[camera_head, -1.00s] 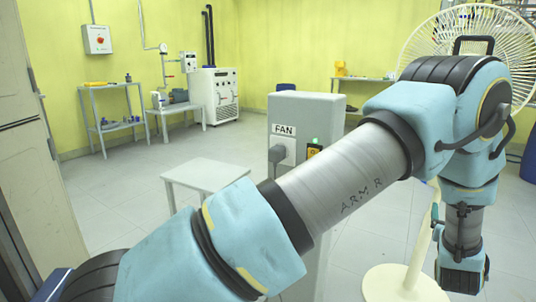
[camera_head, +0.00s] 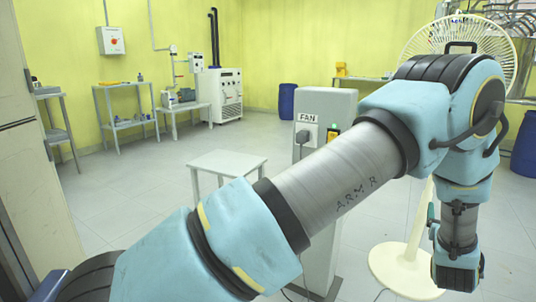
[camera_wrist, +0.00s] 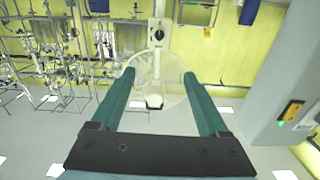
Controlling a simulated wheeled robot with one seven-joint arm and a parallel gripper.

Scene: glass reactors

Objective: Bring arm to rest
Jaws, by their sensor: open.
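My arm, blue and grey with "ARM R" written on it, stretches across the camera_head view from lower left to upper right and bends down at the right. My gripper (camera_wrist: 160,76) shows in the camera_wrist view as two teal fingers spread apart, with nothing between them. In the camera_head view the wrist hangs down in front of the fan side, and its fingers cannot be made out clearly.
A white fan (camera_head: 408,265) stands close behind my arm at the right. A grey post labelled FAN (camera_head: 342,105) stands behind my forearm. A small white table (camera_head: 227,162) is left of it. Open floor (camera_head: 140,215) lies at left.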

